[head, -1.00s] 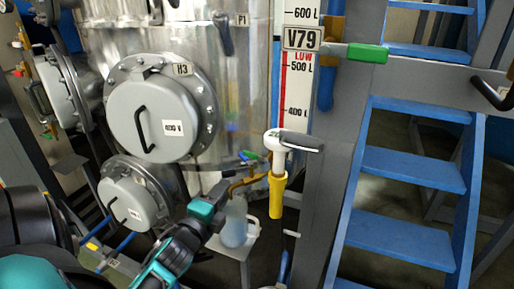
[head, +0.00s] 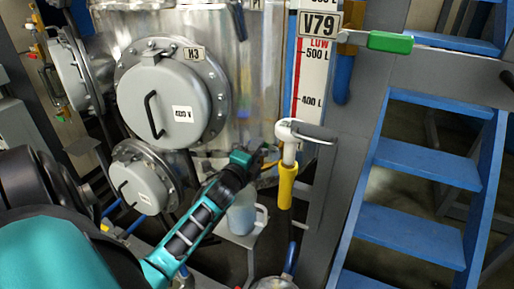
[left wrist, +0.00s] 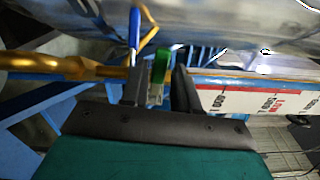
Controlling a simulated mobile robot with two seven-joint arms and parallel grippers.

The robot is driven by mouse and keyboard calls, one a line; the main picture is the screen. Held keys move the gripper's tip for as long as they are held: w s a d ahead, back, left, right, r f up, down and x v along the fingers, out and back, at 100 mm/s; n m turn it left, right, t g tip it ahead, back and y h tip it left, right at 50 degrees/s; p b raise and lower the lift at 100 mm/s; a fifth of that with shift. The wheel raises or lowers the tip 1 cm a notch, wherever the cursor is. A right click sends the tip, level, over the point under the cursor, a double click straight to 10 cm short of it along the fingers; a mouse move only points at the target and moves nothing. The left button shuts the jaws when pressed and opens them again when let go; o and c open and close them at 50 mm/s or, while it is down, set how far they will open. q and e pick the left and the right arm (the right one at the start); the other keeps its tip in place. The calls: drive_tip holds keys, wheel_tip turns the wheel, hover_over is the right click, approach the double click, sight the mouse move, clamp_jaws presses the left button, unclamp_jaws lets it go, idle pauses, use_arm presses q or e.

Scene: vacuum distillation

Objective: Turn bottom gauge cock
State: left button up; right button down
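The bottom gauge cock has a green handle (left wrist: 160,66), seen in the left wrist view beside a brass pipe (left wrist: 80,65). My left gripper (left wrist: 158,90) has its two dark fingers apart, one on each side of the green handle. A gap shows beside the handle, so the fingers do not look closed on it. In the head view, my left gripper (head: 264,156) is at the foot of the level gauge and hides the cock. My right gripper is not in view.
A white fitting with a yellow sleeve (head: 287,186) stands close right of my left gripper. A translucent jug (head: 242,215) is below it. The steel vessel (head: 262,60) and gauge scale (head: 308,75) rise behind. Blue stairs (head: 415,220) are at right.

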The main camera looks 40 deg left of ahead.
use_arm(q)
drive_tip(key=shift+w+a, duration=0.2)
drive_tip(key=shift+w, duration=0.3)
clamp_jaws()
